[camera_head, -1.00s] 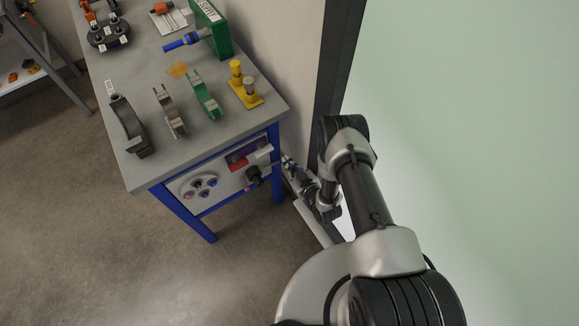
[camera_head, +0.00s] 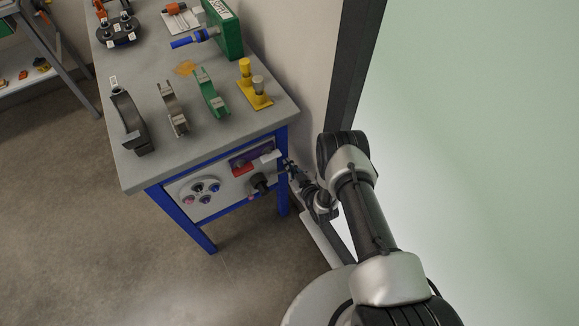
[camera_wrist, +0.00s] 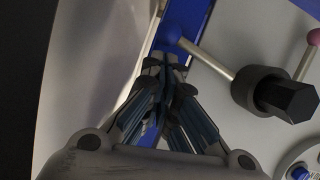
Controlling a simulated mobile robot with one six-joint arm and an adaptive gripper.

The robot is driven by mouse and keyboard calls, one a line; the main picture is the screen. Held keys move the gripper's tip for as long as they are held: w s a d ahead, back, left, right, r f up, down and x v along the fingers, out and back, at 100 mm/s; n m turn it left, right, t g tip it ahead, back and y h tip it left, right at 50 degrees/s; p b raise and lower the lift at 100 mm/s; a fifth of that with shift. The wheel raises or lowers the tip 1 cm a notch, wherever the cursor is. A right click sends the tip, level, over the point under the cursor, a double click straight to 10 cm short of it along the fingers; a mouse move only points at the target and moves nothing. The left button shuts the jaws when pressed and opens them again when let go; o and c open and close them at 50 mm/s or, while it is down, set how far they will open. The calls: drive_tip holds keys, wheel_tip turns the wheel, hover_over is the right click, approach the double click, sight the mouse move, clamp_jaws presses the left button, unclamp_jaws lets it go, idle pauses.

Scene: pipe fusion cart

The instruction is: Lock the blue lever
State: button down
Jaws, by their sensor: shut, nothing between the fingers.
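The blue lever (camera_wrist: 205,57) is a pale rod with a blue ball at its end, in the wrist view. It runs up and left from a black hub (camera_wrist: 262,88) with a hexagonal front. My gripper (camera_wrist: 166,62) is shut and empty, its fingertips just below the blue ball in the picture. I cannot tell whether they touch. A second rod with a pink ball (camera_wrist: 314,37) leaves the hub at the right. In the head view the hub (camera_head: 260,183) is on the cart's front panel, with my gripper (camera_head: 290,168) by the panel's right edge. The blue ball is not clear there.
The grey cart top (camera_head: 215,135) carries a black clamp (camera_head: 128,122), a green clamp (camera_head: 211,95) and a yellow stand (camera_head: 254,90). A blue leg (camera_head: 283,190) stands close to my gripper. The wall and dark post (camera_head: 355,70) are close at right. Floor is clear at left.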

drive_tip(key=shift+f, duration=0.15)
drive_tip(key=shift+d+f+m, duration=0.15)
drive_tip(key=shift+f+m, duration=0.05)
drive_tip(key=shift+m, duration=0.1)
